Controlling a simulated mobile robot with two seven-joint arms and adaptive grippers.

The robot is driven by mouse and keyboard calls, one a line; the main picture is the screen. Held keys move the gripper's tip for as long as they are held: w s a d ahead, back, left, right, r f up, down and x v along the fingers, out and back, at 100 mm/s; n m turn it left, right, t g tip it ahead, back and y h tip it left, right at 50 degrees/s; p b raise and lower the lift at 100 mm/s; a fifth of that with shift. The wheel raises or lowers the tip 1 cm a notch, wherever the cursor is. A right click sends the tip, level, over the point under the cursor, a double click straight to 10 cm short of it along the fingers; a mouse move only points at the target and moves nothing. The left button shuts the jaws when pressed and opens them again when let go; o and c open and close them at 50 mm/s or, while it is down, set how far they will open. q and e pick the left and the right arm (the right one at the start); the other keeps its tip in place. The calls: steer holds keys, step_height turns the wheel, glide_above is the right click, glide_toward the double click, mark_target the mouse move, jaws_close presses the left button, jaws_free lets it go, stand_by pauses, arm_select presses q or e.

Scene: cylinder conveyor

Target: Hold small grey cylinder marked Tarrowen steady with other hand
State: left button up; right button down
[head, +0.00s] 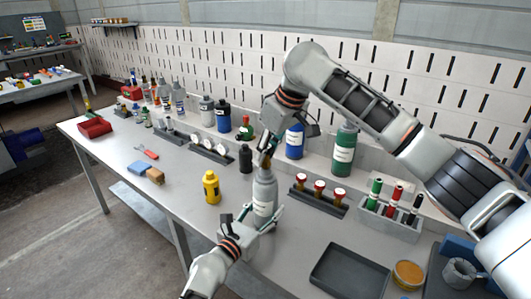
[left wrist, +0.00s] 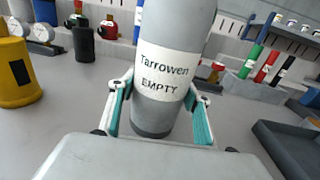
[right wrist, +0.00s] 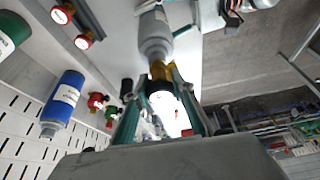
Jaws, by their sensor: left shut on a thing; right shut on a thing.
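The small grey cylinder (head: 265,188) stands upright on the workbench. Its white label reads "Tarrowen EMPTY" in the left wrist view (left wrist: 165,72). My left gripper (head: 258,212) is shut around its lower body, one teal-padded finger on each side. My right gripper (head: 267,150) is above it, shut on the brass valve (right wrist: 160,72) at the cylinder's top. The valve has a dark end facing the right wrist camera. In the head view the right fingers partly hide the valve.
A yellow cylinder (head: 211,187) stands left of the grey one, and a black one (head: 246,158) behind it. A rack with red-topped parts (head: 318,199) and a dark empty tray (head: 348,274) are to the right. Bench space in front of the yellow cylinder is clear.

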stand_by(0.3)
steer(key=n+g, duration=0.1)
steer(key=n, duration=0.2)
steer(key=n+g+y, duration=0.1)
steer(key=n, duration=0.2)
steer(key=c, duration=1.8)
jaws_free()
steer(key=shift+r, duration=0.15)
steer(key=shift+r, duration=1.1)
steer(key=m+t, duration=0.1)
steer(key=m, duration=0.2)
steer(key=m+t+h, duration=0.1)
steer(key=m, duration=0.1)
steer(key=shift+m, duration=0.4)
